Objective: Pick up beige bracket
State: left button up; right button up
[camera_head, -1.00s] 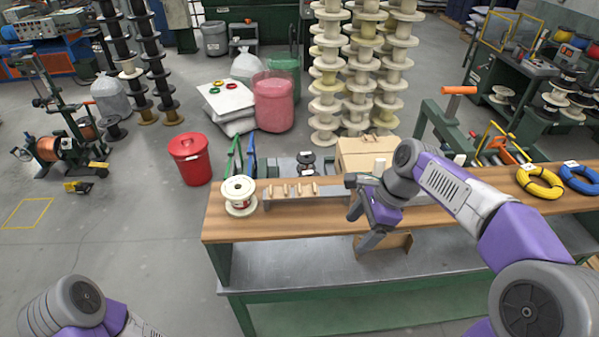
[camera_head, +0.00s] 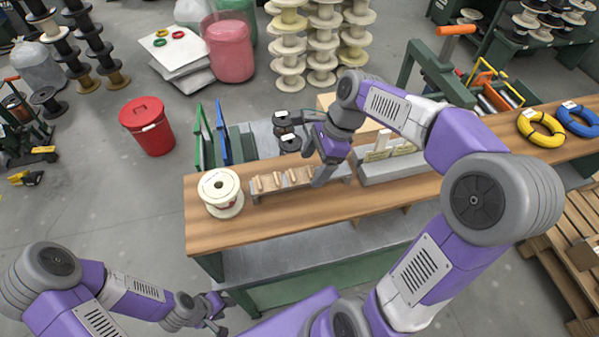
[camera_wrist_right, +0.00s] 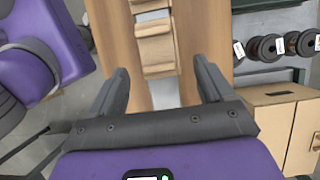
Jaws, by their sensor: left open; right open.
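Several beige brackets (camera_head: 291,177) stand in a row on a grey holder on the workbench; they also show at the top of the right wrist view (camera_wrist_right: 154,45). I cannot tell which one the task means. My right gripper (camera_head: 316,167) is open at the right end of this row. My left gripper (camera_head: 216,312) is open and empty, low in front of the bench's left part.
A white spool (camera_head: 221,192) stands left of the holder on the wooden bench top (camera_head: 275,225). A grey block with pale pieces (camera_head: 392,160) lies to the right. A cardboard box (camera_wrist_right: 288,120) is beside the right gripper. The bench's front strip is clear.

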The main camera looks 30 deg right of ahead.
aim_at(301, 178)
jog(key=shift+x, duration=1.45)
jog(key=shift+w+r, duration=0.1)
jog(key=c, duration=1.3)
